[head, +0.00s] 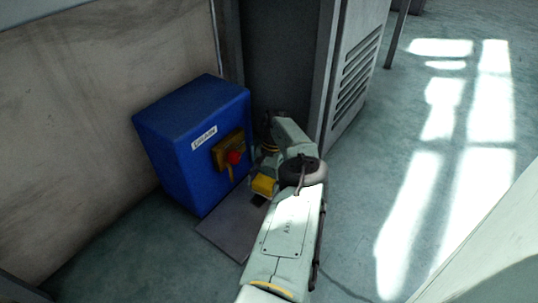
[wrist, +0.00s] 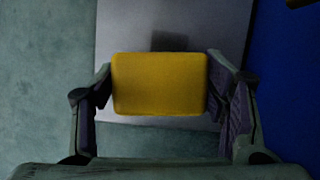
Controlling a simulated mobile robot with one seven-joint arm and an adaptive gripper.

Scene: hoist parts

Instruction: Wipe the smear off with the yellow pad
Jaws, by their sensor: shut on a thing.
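The yellow pad (wrist: 160,84) is between the two fingers of my gripper (wrist: 159,78), which is shut on it. In the head view the yellow pad (head: 264,186) shows beside the blue box, with my arm partly over the gripper. A dark squarish smear (wrist: 170,41) lies on the grey plate (wrist: 120,30), just beyond the pad's upper edge in the wrist view. In the head view the smear (head: 258,200) is a small dark patch beside my arm. I cannot tell whether the pad touches the plate.
A blue box (head: 175,150) with a label and a red knob (head: 234,157) on a yellow-brown mount stands against the wall, close left of my gripper. A louvred grey cabinet (head: 357,75) stands behind. The floor (head: 350,190) to the right is clear and sunlit in patches.

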